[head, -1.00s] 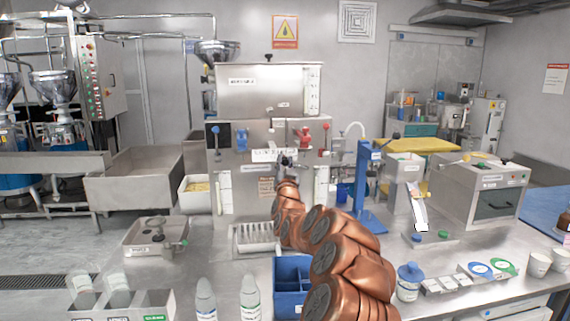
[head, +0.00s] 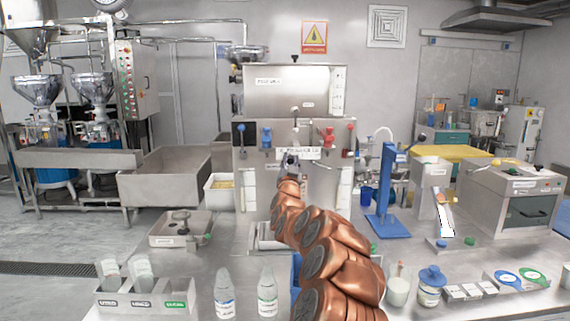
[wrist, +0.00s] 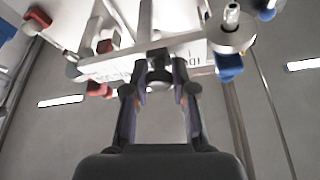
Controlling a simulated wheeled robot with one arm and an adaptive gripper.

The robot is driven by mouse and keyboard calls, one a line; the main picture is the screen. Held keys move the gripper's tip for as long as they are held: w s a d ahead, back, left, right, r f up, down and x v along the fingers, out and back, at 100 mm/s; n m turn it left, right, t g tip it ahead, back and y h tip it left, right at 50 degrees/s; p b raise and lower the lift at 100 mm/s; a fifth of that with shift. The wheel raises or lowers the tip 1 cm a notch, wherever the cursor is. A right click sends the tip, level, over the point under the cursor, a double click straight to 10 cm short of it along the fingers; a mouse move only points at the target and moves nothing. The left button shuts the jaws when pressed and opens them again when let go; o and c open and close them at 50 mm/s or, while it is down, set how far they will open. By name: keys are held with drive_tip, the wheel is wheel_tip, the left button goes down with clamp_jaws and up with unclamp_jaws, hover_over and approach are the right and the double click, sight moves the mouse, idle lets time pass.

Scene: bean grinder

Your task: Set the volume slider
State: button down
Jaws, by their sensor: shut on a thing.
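The steel machine (head: 300,88) stands at the back of the counter. Its front carries a pale labelled strip (head: 303,153), also in the wrist view (wrist: 115,68). My gripper (head: 289,160) is at this strip, at the end of my copper arm. In the wrist view my gripper (wrist: 159,92) has its two fingers on either side of a small dark knob (wrist: 157,70) below the strip and is shut on it. The knob's far side is hidden, and I cannot read the strip's marks. In the head view my arm hides part of the machine's lower front.
Blue (head: 266,138) and red (head: 329,138) valve handles flank the strip above. A blue stand (head: 385,190) is right of the machine. Bottles (head: 224,295), a tray of packets (head: 146,302) and a blue-lidded jar (head: 430,288) stand in front.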

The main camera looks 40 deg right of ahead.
drive_tip(key=c, duration=0.9)
unclamp_jaws()
drive_tip(key=shift+c, duration=0.2)
drive_tip(key=v, duration=1.2)
